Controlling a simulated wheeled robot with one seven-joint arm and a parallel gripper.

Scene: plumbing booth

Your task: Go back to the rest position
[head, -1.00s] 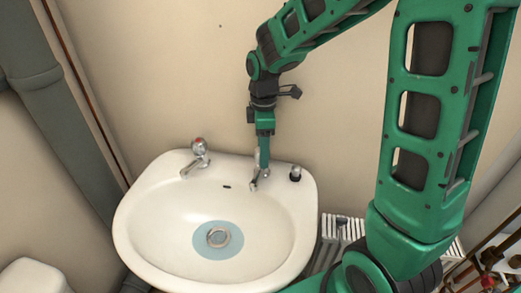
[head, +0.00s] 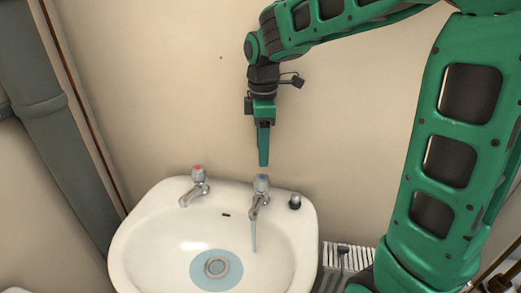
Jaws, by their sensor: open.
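My gripper (head: 263,165) points down above the sink's right tap (head: 261,192), which has a blue-marked knob. A small gap shows between the fingertips and the knob. The gripper is empty; its fingers overlap from this side. A thin stream of water (head: 254,237) runs from the right tap into the basin. My arm reaches in from the upper right.
The white sink (head: 150,240) stands against a beige wall, with a red-marked left tap (head: 198,180) and a small dark-and-silver item (head: 295,202) on its rim. The wall area left of my gripper is clear.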

